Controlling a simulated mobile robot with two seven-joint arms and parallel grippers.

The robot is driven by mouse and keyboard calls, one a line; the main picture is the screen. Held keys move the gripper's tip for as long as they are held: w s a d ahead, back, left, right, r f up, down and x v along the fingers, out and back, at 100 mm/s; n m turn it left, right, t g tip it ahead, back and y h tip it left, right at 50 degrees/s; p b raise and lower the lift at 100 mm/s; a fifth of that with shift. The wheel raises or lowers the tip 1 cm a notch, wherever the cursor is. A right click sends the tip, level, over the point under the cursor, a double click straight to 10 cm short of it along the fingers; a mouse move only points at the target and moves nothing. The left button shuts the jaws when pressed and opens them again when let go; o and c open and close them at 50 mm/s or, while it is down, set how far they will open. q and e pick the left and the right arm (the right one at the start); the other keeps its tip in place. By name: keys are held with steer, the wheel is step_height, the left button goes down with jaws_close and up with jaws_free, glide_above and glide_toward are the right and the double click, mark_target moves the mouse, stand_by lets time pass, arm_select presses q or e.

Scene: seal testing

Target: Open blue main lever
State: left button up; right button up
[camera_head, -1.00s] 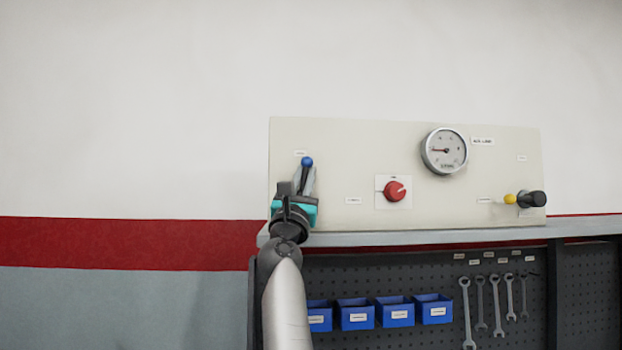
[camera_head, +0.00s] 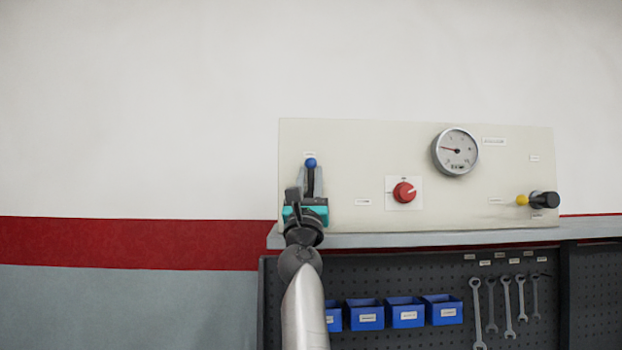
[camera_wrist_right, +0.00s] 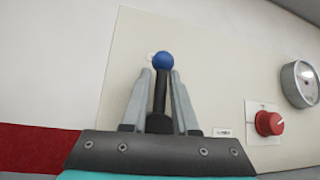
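The blue main lever is a dark stem with a blue ball knob (camera_head: 310,162), standing upright at the left of the cream panel (camera_head: 350,140). It also shows in the right wrist view, with its blue knob (camera_wrist_right: 163,61) on top of the black stem. My right gripper (camera_head: 311,182) is in front of the lever. In the wrist view its two grey fingers (camera_wrist_right: 163,80) stand on either side of the stem, with small gaps visible. The knob sits above the fingertips. The lever's base is partly hidden by the gripper body. My left gripper is not in view.
The panel also carries a red knob (camera_head: 404,192), a round gauge (camera_head: 455,152) and a black fitting with a yellow tip (camera_head: 544,200) at the right. Below the shelf (camera_head: 420,239) hang blue bins (camera_head: 405,312) and several wrenches (camera_head: 477,310). The wall left of the panel is clear.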

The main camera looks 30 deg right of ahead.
steer(key=shift+o, duration=1.3)
steer(key=shift+s+a+f, duration=0.2)
steer(key=shift+a+f, duration=0.05)
steer(key=shift+f, duration=0.1)
steer(key=v, duration=1.4)
steer(key=shift+s, duration=0.15)
steer(key=shift+a+f, duration=0.1)
steer(key=shift+f, duration=0.05)
